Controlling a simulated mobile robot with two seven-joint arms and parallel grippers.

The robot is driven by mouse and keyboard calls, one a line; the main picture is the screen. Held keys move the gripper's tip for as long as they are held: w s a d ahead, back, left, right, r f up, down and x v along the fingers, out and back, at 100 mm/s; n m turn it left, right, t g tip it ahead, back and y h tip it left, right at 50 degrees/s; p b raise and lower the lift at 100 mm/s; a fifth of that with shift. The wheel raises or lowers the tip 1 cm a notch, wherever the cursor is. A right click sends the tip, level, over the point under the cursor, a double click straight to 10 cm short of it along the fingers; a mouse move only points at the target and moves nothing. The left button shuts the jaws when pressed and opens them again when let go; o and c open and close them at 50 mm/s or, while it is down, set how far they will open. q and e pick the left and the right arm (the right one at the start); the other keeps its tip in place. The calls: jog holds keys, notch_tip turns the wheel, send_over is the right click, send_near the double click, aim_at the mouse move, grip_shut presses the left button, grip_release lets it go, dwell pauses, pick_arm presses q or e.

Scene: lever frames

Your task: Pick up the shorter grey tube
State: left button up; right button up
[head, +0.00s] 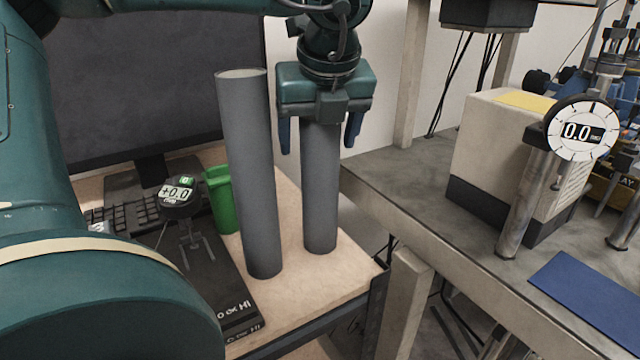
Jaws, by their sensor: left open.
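Two grey tubes stand upright on the light wooden table. The taller grey tube (249,170) is on the left, with its open top rim showing. The shorter grey tube (320,190) stands to its right, near the table's right edge. My left gripper (320,140) points down over the shorter tube. Its blue fingers are open, one on each side of the tube's upper part, with a visible gap on the right side. The gripper body hides the tube's top. My right gripper is not in view.
A green bin (222,199), a digital gauge (178,200) on a stand and a keyboard (128,217) are left of the tubes. A dark monitor (160,80) stands behind. A grey bench (420,200) with a white box (500,150) is at right.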

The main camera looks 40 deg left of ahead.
pick_arm(q)
jog(key=shift+f, duration=0.1)
jog(key=shift+c, duration=0.2)
grip_shut()
dwell(0.5)
